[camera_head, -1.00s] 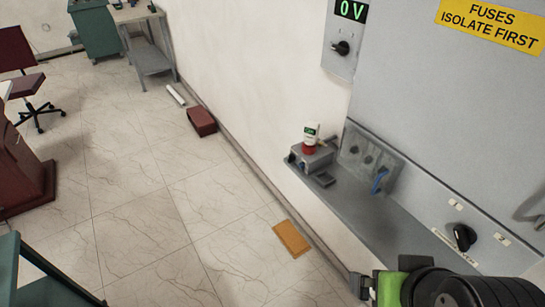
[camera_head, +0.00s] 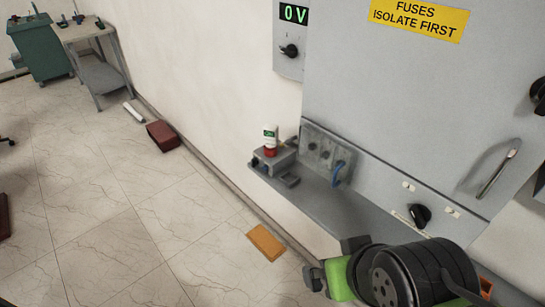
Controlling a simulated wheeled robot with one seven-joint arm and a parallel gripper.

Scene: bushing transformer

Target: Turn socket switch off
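A black rotary knob (camera_head: 420,215) sits on the lower grey panel at the right, with small white labels on both sides. A second black knob (camera_head: 289,50) sits under a green display reading 0 V. A grey socket plate (camera_head: 325,154) with round holes and a blue piece is mounted above the grey ledge. I cannot tell for certain which knob is the socket switch. My gripper (camera_head: 333,262) is at the lower right, below and left of the lower knob and apart from it. Its fingers are partly hidden by my green and black wrist, so its opening is unclear.
A grey box (camera_head: 275,158) with a red and white bottle (camera_head: 270,140) stands on the ledge (camera_head: 345,208). A metal handle (camera_head: 499,168) juts from the cabinet at the right.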

